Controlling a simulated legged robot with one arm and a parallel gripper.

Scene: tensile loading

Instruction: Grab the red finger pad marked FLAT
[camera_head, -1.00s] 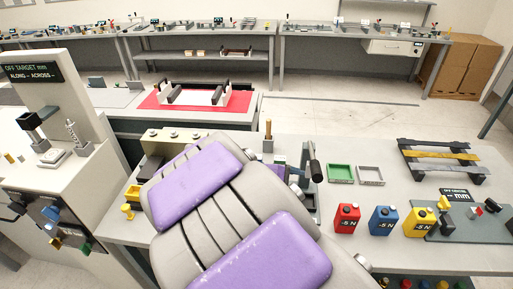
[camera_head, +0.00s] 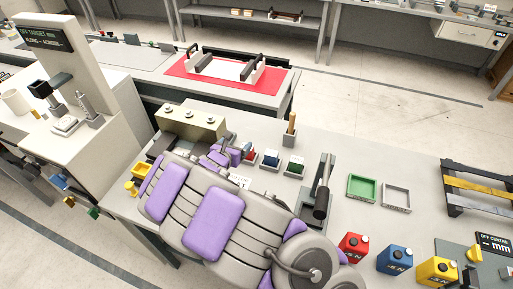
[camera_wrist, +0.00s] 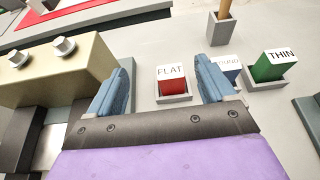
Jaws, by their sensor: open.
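The red finger pad marked FLAT (camera_wrist: 172,86) sits in a small grey holder (camera_wrist: 174,99) on the bench. In the head view the red pad (camera_head: 248,153) shows just right of my gripper (camera_head: 226,149). In the wrist view my gripper (camera_wrist: 161,68) is open and empty. Its two blue fingers stand apart, and the red pad shows between them, nearer the right finger. Any contact cannot be told. A blue pad marked ROUND (camera_wrist: 232,73) is partly hidden behind the right finger. A green pad marked THIN (camera_wrist: 276,69) stands further right.
A beige block with round knobs (camera_head: 191,122) stands left of the pads. A holder with a wooden handle (camera_head: 291,130) stands behind them. A black-handled lever (camera_head: 322,197) stands right, before green (camera_head: 361,187) and grey (camera_head: 397,197) trays. Red, blue and yellow weights stand front right.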

